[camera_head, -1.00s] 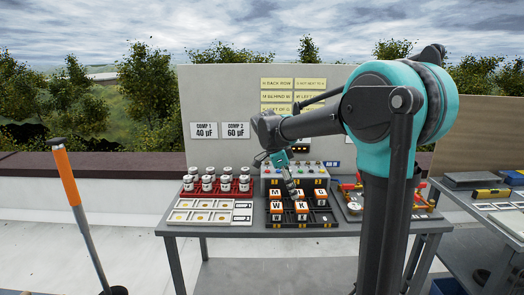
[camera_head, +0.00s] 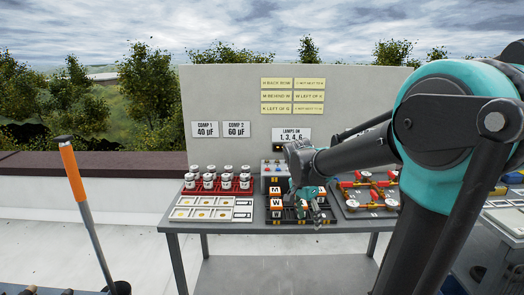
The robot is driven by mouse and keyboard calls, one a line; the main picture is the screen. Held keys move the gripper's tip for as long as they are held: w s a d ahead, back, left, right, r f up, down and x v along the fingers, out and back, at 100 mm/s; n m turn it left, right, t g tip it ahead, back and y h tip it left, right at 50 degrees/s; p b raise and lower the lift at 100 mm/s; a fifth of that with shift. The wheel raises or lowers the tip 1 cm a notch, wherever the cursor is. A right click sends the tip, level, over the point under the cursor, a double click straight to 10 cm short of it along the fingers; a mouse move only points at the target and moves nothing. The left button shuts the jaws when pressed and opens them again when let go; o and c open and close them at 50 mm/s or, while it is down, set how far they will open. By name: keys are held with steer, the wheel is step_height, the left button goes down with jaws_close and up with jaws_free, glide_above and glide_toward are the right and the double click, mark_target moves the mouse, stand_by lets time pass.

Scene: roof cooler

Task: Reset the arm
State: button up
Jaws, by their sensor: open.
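My gripper (camera_head: 314,212) hangs from the dark wrist of my arm. My gripper and wrist partly hide the blocks farther right. I cannot tell whether the fingertips touch anything.
A red rack (camera_head: 193,190) of white-capped cylinders and a white tray (camera_head: 184,213) stand on the left of the table (camera_head: 215,230). A control box (camera_head: 274,172) sits behind the blocks. A board with red fittings (camera_head: 378,211) is to the right. A panel (camera_head: 230,95) stands behind.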

steer(key=s+d+f+n+t+y, duration=0.2)
steer(key=s+d+f+n, duration=0.1)
steer(key=s+f+n, duration=0.7)
steer(key=s+f, duration=0.1)
steer(key=s, duration=0.3)
steer(key=shift+d+t, duration=0.25)
steer(key=shift+t, duration=0.15)
steer(key=shift+s+f, duration=0.1)
